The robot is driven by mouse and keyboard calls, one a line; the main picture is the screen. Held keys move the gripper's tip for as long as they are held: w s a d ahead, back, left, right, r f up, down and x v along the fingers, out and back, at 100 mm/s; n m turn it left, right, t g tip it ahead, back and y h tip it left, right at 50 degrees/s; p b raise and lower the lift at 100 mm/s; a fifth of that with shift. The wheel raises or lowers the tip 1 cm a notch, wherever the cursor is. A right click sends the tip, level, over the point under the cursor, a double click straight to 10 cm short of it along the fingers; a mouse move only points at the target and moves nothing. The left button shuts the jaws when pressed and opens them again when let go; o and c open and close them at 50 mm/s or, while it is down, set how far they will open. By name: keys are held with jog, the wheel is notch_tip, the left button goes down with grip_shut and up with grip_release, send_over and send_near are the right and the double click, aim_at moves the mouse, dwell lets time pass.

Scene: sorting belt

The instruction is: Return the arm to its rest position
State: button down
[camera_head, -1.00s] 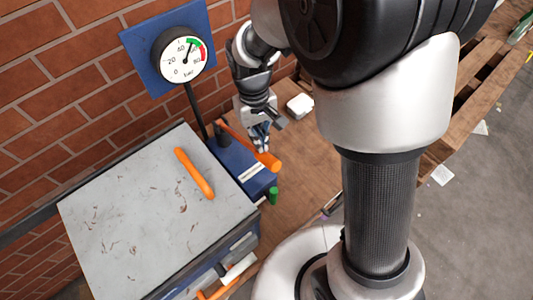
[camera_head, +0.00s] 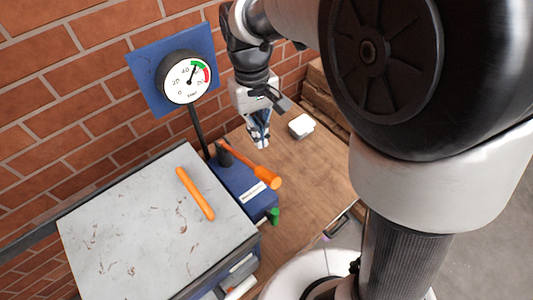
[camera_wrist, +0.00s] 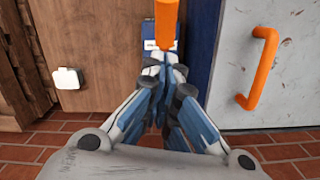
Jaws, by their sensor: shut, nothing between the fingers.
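My gripper (camera_head: 259,137) is shut and empty. In the head view it hangs from my arm over the wooden bench top, to the right of the blue box (camera_head: 243,187) with the orange lever (camera_head: 255,167). In the wrist view my gripper (camera_wrist: 164,80) points toward the blue box (camera_wrist: 158,29), and the orange lever (camera_wrist: 166,22) stands in front of that box, just beyond the fingertips. I cannot tell the exact gap between fingertips and lever. My upper arm fills the right of the head view.
A grey-topped cabinet (camera_head: 130,225) with an orange handle (camera_head: 195,193) stands at the left. A pressure gauge (camera_head: 186,77) on a blue plate rises behind the box. A small white block (camera_head: 301,126) lies on the wooden top (camera_head: 300,180). A brick wall (camera_head: 50,90) is behind.

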dwell(0.6)
jog(key=s+d+f+m+t+b, duration=0.1)
jog(key=s+d+m+t+b, duration=0.1)
jog(key=s+d+b, duration=0.3)
jog(key=s+d+f+m+t+b, duration=0.1)
jog(key=s+d+m+t+b, duration=0.1)
jog(key=s+d+t+b, duration=0.2)
jog(key=s+d+b, duration=0.1)
jog(key=s+d, duration=0.2)
jog(key=s, duration=0.4)
jog(key=shift+s, duration=0.4)
jog(key=shift+d, duration=0.1)
dwell(0.8)
